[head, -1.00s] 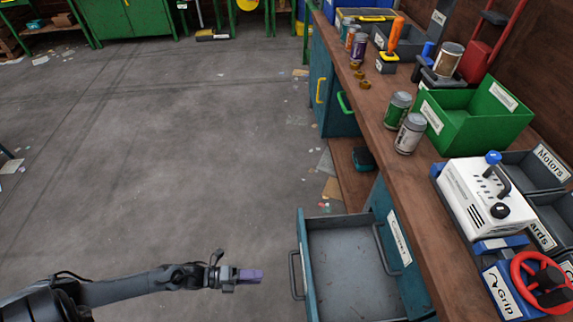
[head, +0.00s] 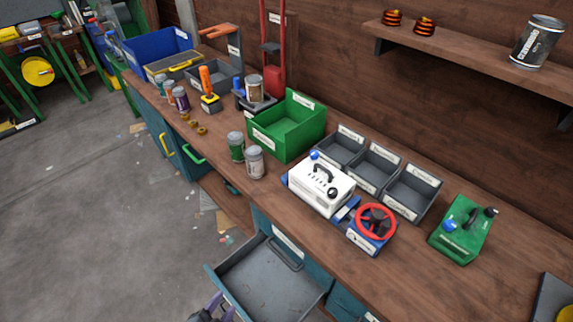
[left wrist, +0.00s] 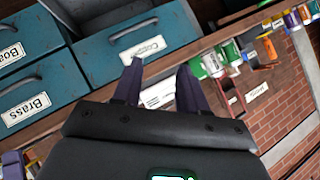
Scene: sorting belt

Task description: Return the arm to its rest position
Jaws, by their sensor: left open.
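My left gripper (head: 212,308) shows only partly at the bottom edge of the head view, just in front of the open drawer. In the left wrist view its two purple fingers (left wrist: 160,85) stand apart with nothing held between them. The rest of my left arm is outside the head view. My right gripper is not in view.
An open grey drawer (head: 268,282) juts out from the workbench (head: 400,275) beside the gripper and looks empty. Cans, a green bin (head: 287,128), a white device (head: 321,188) and a red-wheeled vise (head: 376,222) stand on the bench.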

